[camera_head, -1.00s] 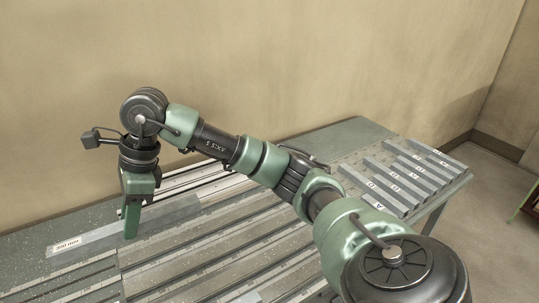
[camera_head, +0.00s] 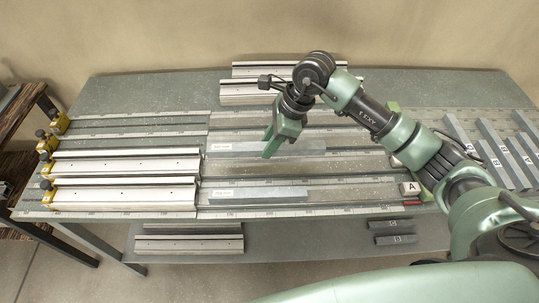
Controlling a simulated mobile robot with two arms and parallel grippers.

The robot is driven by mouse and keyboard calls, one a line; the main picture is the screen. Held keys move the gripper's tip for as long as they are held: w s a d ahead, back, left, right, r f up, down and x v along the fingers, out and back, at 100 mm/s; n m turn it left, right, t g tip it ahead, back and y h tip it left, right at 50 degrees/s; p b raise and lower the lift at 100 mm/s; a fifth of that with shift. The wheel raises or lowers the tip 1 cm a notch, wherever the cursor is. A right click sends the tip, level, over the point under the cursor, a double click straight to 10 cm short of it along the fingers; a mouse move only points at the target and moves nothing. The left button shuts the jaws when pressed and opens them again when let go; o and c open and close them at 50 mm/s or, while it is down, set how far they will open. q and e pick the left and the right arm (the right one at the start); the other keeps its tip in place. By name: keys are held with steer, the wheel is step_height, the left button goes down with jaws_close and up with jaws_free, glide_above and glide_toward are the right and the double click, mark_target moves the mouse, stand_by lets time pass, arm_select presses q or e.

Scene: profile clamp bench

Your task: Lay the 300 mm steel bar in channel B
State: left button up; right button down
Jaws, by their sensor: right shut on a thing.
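A long grey steel bar (camera_head: 305,146) with a white label at its left end lies lengthwise over the second channel from the front. Its label read 300 mm earlier. My right gripper (camera_head: 270,147) points down and is shut on this bar near its middle. I cannot tell whether the bar touches the channel floor. A second labelled grey bar (camera_head: 260,194) lies in the front channel, whose plate (camera_head: 411,188) reads A. The letter of the channel under the held bar is hidden behind my right arm. My left gripper is out of view.
Silver profiles (camera_head: 130,168) with yellow clamps (camera_head: 47,143) fill the left of the bench. More profiles (camera_head: 250,93) stand at the back. Several loose grey bars (camera_head: 490,135) lie at the right. A lower shelf (camera_head: 310,240) holds profiles and two short bars.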

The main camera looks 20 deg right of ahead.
step_height(320, 180, down, 2)
steer(key=shift+f, duration=0.25)
step_height(320, 180, down, 4)
steer(key=shift+r+p, duration=0.1)
steer(key=shift+p, duration=0.45)
